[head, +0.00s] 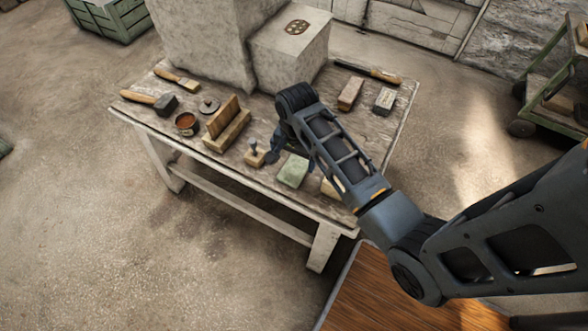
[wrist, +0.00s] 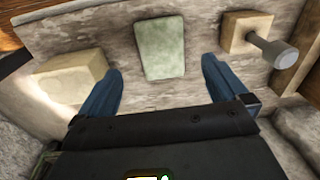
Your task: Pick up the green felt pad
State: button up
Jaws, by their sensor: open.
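The green felt pad (head: 293,171) lies flat near the front edge of the worktable, pale green and roughly rectangular. In the wrist view the pad (wrist: 160,48) lies ahead of and between my two blue fingers, with bare tabletop around it. My gripper (wrist: 160,82) is open, with nothing between its fingers. In the head view my gripper (head: 285,147) is over the table just behind the pad, partly hidden by my own arm.
A wooden block with a metal knob (wrist: 262,40) is on one side of the pad, a pale yellowish block (wrist: 72,80) on the other. Large plaster blocks (head: 290,55) stand behind.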

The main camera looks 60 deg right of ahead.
aim_at(294, 169)
jog(key=shift+w+d+r, duration=0.2)
jog(key=shift+d+r, duration=0.05)
jog(key=shift+d, duration=0.15)
jog(key=shift+d+m+g, duration=0.15)
jog(key=shift+m+g, duration=0.15)
notch_tip(294, 169, down, 8)
jog(key=shift+w+r, duration=0.1)
jog(key=shift+r, duration=0.1)
jog(key=c, duration=1)
